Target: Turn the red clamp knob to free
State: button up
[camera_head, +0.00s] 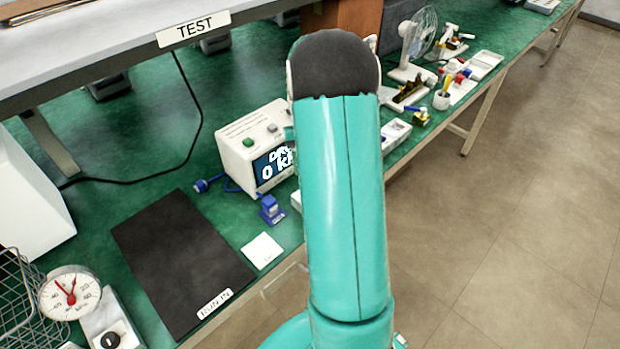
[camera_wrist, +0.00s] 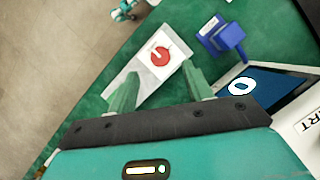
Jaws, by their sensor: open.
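The red clamp knob (camera_wrist: 161,56) is a round red disc with a white pointer mark, on a white plate (camera_wrist: 135,76) in the wrist view. In that view the pointer slants toward the upper left. My gripper (camera_wrist: 159,70) is open, its two green fingers apart on either side of the knob's near side, with nothing between them that I can see held. Whether the fingers touch the plate cannot be told. In the head view my teal arm hides the knob and my gripper; only a sliver of the white plate (camera_head: 296,201) shows.
A blue block-like fixture (camera_wrist: 222,37) stands right of the knob, also in the head view (camera_head: 271,209). The white tester with a display (camera_head: 256,150) is close by. A black RUN IN mat (camera_head: 180,255) and a dial gauge (camera_head: 70,292) lie left. A fan (camera_head: 415,45) stands farther back.

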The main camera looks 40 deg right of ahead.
jog(key=v, duration=0.7)
jog(key=shift+r, duration=0.3)
jog(key=shift+w+d, duration=0.1)
jog(key=s+a+r+n+t+h, duration=0.1)
jog(key=s+a+r+n+t, duration=0.1)
jog(key=a+r, duration=0.55)
jog(key=s+a+r+n+t+h, duration=0.1)
jog(key=s+a+r+t, duration=0.2)
jog(key=a, duration=0.8)
jog(key=s+a+r+n+t, duration=0.1)
jog(key=s+a+n+t, duration=0.2)
jog(key=s+a, duration=0.8)
jog(key=shift+a+t, duration=0.15)
jog(key=shift+t, duration=0.55)
